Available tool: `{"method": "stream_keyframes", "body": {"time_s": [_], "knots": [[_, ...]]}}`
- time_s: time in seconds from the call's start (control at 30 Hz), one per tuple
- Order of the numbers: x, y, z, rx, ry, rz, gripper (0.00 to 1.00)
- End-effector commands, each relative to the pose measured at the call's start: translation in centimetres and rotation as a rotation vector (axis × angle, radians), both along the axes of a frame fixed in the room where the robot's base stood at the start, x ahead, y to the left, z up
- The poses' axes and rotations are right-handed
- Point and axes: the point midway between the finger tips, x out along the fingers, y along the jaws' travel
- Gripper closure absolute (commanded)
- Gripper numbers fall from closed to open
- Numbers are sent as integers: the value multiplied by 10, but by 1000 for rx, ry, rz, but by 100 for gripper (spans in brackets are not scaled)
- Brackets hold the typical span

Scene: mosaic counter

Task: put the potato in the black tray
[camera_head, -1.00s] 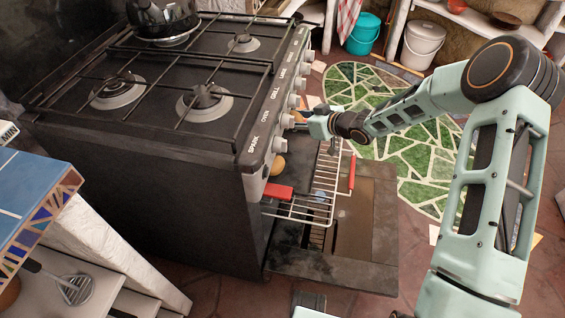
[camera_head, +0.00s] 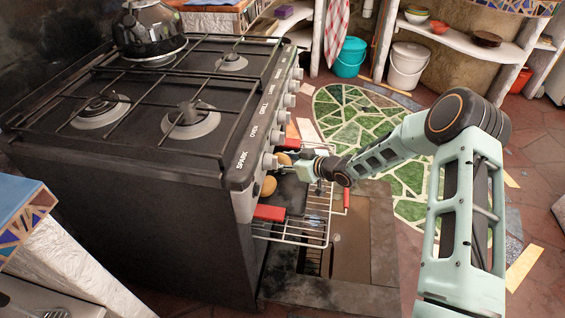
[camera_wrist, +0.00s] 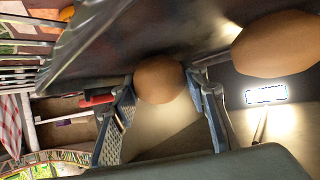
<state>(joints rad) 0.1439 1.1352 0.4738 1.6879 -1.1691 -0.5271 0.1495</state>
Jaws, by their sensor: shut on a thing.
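My gripper (camera_wrist: 161,95) is shut on a round brown potato (camera_wrist: 160,79), which sits between the two fingertips in the wrist view. In the head view the held potato (camera_head: 283,159) shows beside the oven's knobs, at the end of my gripper (camera_head: 296,166). A second brown potato (camera_head: 268,185) is lower, close to the oven front; a larger-looking brown one (camera_wrist: 276,45) shows at the right of the wrist view. The black tray (camera_head: 290,196) appears as a dark surface on the pulled-out rack, partly hidden by the oven. A dark sheet (camera_wrist: 120,45) fills the upper wrist view.
The wire rack (camera_head: 314,232) sticks out of the black stove (camera_head: 120,215) above its lowered door (camera_head: 350,255). Red pieces (camera_head: 269,213) mark the rack's sides. A kettle (camera_head: 150,28) stands on the hob. Green mosaic floor (camera_head: 345,112) lies behind my arm.

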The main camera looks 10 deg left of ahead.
Motion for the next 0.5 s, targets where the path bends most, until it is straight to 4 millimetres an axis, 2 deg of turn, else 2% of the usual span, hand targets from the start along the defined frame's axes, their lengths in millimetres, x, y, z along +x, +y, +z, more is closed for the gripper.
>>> {"method": "stream_keyframes", "body": {"time_s": [0.17,0.2,0.37,0.5], "knots": [[0,0,-4,1,0,0,87],[0,0,-4,0,1,0,59],[0,0,-3,0,1,0,42],[0,0,-3,0,1,0,42]]}}
